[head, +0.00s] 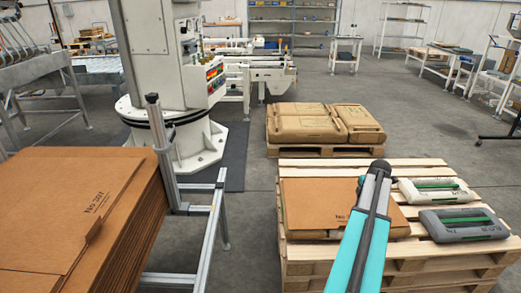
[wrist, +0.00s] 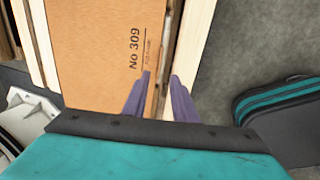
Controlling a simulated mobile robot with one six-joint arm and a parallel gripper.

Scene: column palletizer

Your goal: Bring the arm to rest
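My gripper (wrist: 161,76) shows in the wrist view with its two purple fingers apart and nothing between them. It is open above a brown cardboard surface marked "No 309" (wrist: 95,45), beside pale wooden slats (wrist: 193,30). Whether the fingertips touch anything below is hard to tell. In the head view my teal arm (head: 359,255) rises from the bottom edge in front of a wooden pallet stack (head: 400,262). Its dark end is at the top of the visible part, and the gripper itself cannot be made out there.
The pallet stack bears a cardboard sheet (head: 312,205), a white bag (head: 437,190) and a grey bag (head: 462,224). Brown bags (head: 305,122) lie on a pallet behind. A tall cardboard stack (head: 75,215) and a metal frame (head: 207,240) stand left. Open floor (head: 425,115) lies at right.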

